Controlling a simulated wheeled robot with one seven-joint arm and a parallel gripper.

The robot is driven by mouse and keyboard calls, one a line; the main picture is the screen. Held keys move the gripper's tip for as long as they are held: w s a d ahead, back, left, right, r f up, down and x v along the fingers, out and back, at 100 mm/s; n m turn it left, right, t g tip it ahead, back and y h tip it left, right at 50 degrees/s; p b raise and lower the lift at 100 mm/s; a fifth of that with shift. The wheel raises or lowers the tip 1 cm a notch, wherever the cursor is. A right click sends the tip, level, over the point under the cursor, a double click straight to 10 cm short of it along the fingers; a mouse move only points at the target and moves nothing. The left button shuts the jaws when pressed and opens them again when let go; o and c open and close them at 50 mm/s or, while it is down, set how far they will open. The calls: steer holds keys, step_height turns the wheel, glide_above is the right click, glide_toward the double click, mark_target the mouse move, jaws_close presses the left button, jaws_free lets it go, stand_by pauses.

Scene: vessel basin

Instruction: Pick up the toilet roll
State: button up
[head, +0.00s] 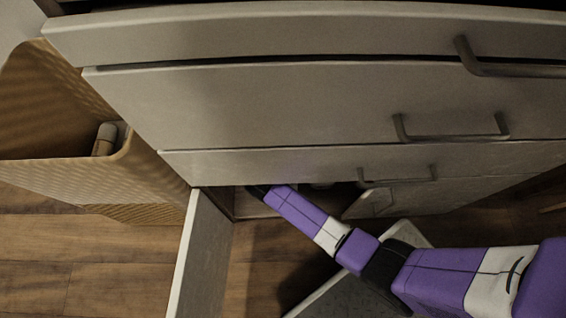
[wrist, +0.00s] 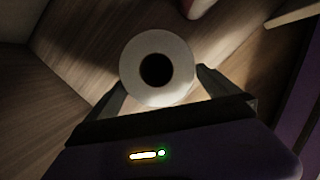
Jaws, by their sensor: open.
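The toilet roll (wrist: 181,72) is white with a dark round core, and its end faces the camera in the wrist view. My gripper (wrist: 160,84) is open, with one finger on each side of the roll's lower part. The left finger is close to the roll's edge and the right finger is close to its right side; I cannot tell whether either touches. In the head view my purple and white arm reaches into the dark opening under the drawers, where the gripper and the roll are hidden.
Drawers with dark handles (head: 452,127) overhang the opening. A cabinet door (head: 200,255) stands open left of my arm. A wicker basket (head: 62,180) holding a small rolled item (head: 105,139) stands at the left. A pale reddish object (wrist: 200,8) lies beyond the roll.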

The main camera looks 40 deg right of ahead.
steer(key=shift+w+d, duration=0.2)
steer(key=shift+d, duration=0.2)
steer(key=b+x, duration=0.2)
steer(key=x, duration=0.1)
steer(key=b+x, duration=0.1)
steer(key=x, duration=0.1)
steer(key=shift+w+d+b, duration=0.1)
steer(key=shift+d+b, duration=0.25)
steer(key=shift+b, duration=0.05)
steer(key=c, duration=1.2)
steer(key=shift+r, duration=0.1)
